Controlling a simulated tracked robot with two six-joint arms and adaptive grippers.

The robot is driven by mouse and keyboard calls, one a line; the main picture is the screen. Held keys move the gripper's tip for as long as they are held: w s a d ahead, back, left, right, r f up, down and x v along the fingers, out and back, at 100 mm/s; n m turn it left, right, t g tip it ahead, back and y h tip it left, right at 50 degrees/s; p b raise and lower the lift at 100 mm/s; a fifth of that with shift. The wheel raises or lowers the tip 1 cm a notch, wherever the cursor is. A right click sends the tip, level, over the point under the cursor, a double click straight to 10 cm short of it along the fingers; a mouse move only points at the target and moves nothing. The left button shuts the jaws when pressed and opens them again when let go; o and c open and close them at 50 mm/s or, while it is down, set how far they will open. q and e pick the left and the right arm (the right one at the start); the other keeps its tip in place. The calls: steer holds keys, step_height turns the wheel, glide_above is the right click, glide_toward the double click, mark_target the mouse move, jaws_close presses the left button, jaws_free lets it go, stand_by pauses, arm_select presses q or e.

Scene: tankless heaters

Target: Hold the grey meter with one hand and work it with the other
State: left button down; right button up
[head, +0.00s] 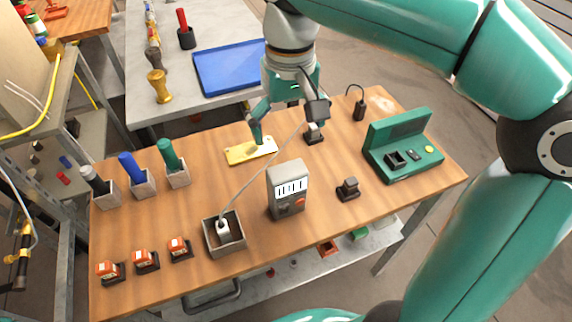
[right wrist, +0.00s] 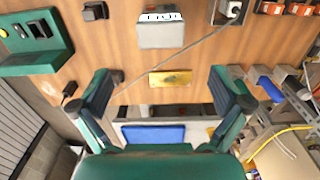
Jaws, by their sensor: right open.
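The grey meter (head: 288,189) stands upright near the middle of the wooden table, with a pale display, dark marks and an orange-red button on its front. In the right wrist view the meter (right wrist: 160,31) is beyond my fingertips at the top. My right gripper (head: 285,136) is open and empty, behind the meter near the yellow plate (head: 240,157), its fingers spread wide. A white plug-like piece (head: 223,228) sits in a grey open box (head: 211,246); a thin grey cable runs from it towards my right gripper, where its end is unclear. My left gripper is not in view.
A green tester-like station (head: 405,165) stands at the right and a small black block (head: 348,189) right of the meter. Several red-and-black blocks (head: 146,261) and handled tools in grey holders (head: 173,165) are on the left. A blue tray (head: 225,70) lies on the table behind.

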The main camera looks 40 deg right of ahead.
mark_target(288, 181)
step_height(288, 181, down, 15)
steer(key=shift+f+b, duration=0.15)
steer(key=shift+b, duration=0.45)
steer(key=c, duration=1.3)
steer(key=shift+o, duration=0.2)
